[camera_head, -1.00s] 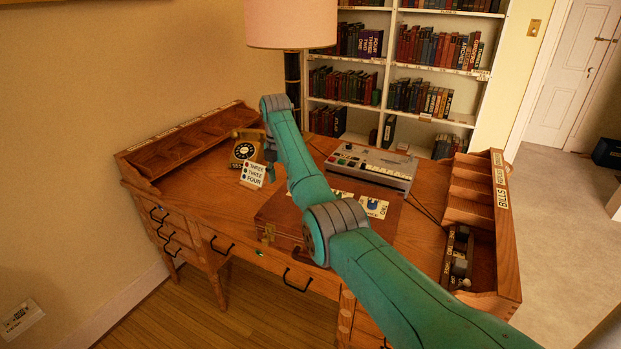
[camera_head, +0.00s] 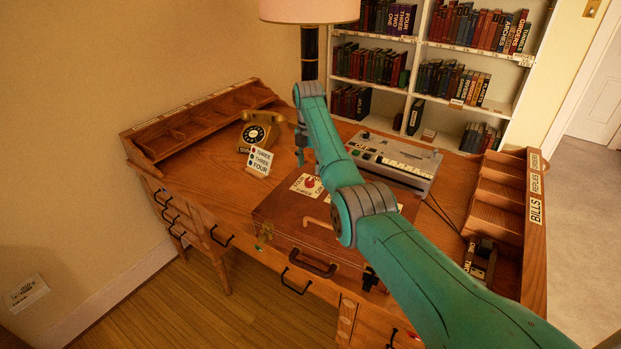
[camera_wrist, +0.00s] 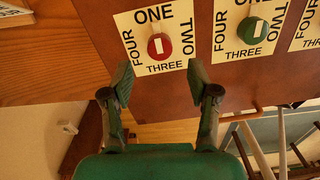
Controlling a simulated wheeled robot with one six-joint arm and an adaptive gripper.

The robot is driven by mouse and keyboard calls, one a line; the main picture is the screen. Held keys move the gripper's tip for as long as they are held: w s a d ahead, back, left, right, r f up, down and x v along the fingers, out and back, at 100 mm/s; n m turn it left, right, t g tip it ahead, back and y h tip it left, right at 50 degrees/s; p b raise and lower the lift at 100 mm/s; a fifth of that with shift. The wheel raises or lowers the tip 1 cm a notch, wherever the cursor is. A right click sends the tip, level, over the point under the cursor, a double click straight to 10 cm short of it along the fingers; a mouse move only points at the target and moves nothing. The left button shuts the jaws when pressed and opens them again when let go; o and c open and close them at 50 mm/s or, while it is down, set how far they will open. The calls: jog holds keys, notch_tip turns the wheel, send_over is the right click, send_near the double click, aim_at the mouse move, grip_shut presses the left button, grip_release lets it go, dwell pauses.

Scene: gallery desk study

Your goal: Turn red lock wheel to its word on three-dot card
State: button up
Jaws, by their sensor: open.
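The red lock wheel (camera_wrist: 159,47) has a white bar mark and sits on a square plate with ONE above, TWO right, THREE below and FOUR left in the wrist view. Its bar runs roughly along the ONE–THREE line; I cannot tell which end points. The wheel also shows on the brown case (camera_head: 282,229) in the head view (camera_head: 310,182). The dotted card (camera_head: 259,161) stands on the desk, reading THREE, THREE, FOUR, with THREE beside its red dot. My gripper (camera_wrist: 161,78) is open and empty, its fingertips apart on either side, just below the wheel's plate in the picture.
A green wheel (camera_wrist: 252,30) on a similar plate lies right of the red one. A grey keyed machine (camera_head: 394,160) stands behind the case. Wooden pigeonholes (camera_head: 497,205) line the desk's right side.

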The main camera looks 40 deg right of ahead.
aim_at(309, 181)
notch_tip(309, 181, down, 6)
jog(key=shift+r, duration=0.1)
dwell(0.4)
jog(key=shift+a, duration=0.1)
grip_shut()
